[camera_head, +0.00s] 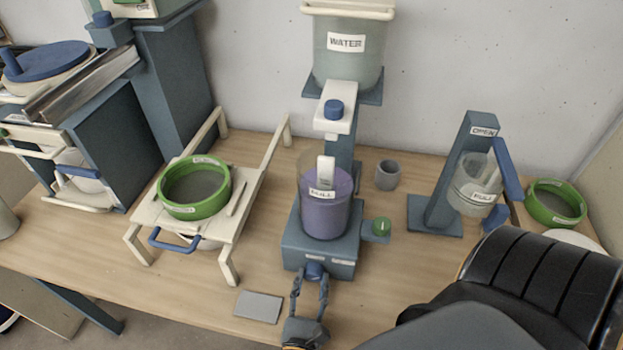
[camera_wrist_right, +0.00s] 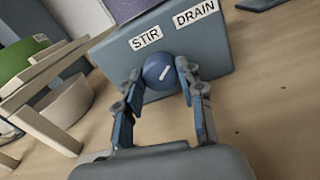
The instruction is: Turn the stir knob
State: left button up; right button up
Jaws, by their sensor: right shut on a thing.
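The stir knob (camera_head: 314,271) is a round blue knob on the front of the blue-grey mixer base (camera_head: 290,247). A clear vessel with purple liquid (camera_head: 326,211) stands on the base. My left gripper is not in view.
A green-rimmed sieve (camera_head: 193,188) sits on a cream stand at left. A grey plate (camera_head: 258,307) lies front left. A tilting bucket stand (camera_head: 437,215) is at right.

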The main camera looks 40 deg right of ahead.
jog(key=shift+d+m+b, duration=0.1)
jog(key=shift+m+b, duration=0.6)
jog(key=shift+m, duration=1.4)
jog(key=o, duration=1.2)
jog(key=shift+c, duration=0.2)
jog(key=shift+v, duration=3.75)
jog(key=shift+f, duration=0.1)
